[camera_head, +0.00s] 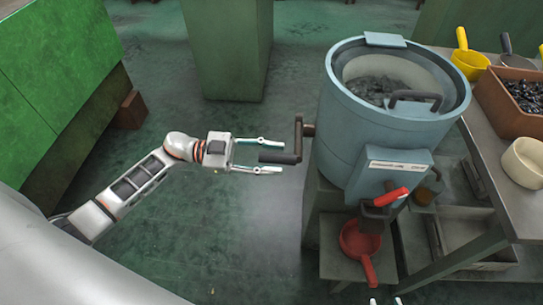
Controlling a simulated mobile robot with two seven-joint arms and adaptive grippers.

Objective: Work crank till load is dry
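The blue-grey drum machine (345,125) stands right of centre, its open top showing a dark load (375,88) inside. A dark crank (298,135) sticks out of its left side, with its grip pointing left. My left gripper (281,157) comes in from the left with its fingers spread. The crank's grip lies in the gap between the fingers, and I see space on both sides of it. Only two pale fingertips of my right gripper (385,301) show at the bottom edge, apart and with nothing seen between them.
A red-handled spout (385,200) at the drum's front sits above a red scoop (360,240). At right a bench holds a brown bin (500,100) of dark pieces, a cream bowl (522,162) and a yellow scoop (468,60). Green cabinets stand behind; the floor at left centre is clear.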

